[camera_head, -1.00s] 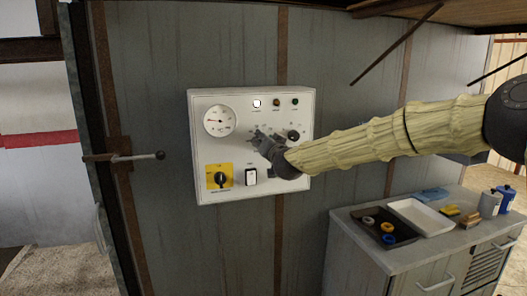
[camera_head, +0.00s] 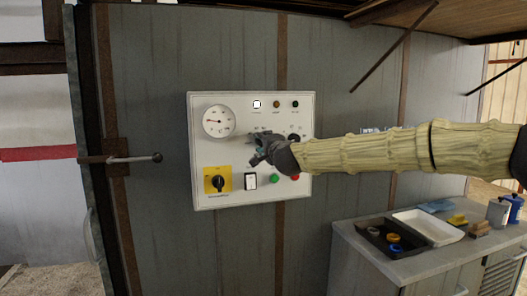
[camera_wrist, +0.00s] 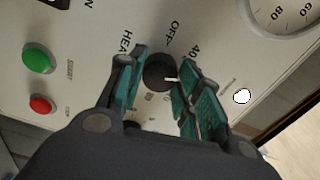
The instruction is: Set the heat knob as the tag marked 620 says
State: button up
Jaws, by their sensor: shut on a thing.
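The heat knob (camera_wrist: 158,71) is black and round, with a pale pointer mark on its right side in the wrist view. It sits between the teal-padded fingers of my gripper (camera_wrist: 160,76), which is shut on it. "OFF" and "40" are printed near the knob; other scale marks are hidden or too small to read. In the head view my gripper (camera_head: 257,151) is at the middle of the white control panel (camera_head: 225,150) and hides the knob. I cannot make out a tag marked 620.
The panel also carries a gauge (camera_head: 218,121), a yellow-backed switch (camera_head: 218,181), a white rocker (camera_head: 250,181), a green button (camera_head: 273,178), a red button (camera_head: 295,177) and another black knob (camera_head: 293,137). A cabinet (camera_head: 400,262) with trays stands at right.

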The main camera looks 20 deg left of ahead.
jog(key=shift+f+m+b, duration=0.1)
jog(key=shift+m+b, duration=1.95)
jog(key=shift+m, duration=1.25)
jog(key=o, duration=1)
jog(key=shift+o, duration=0.2)
jog(key=shift+s, duration=0.1)
jog(key=v, duration=1.2)
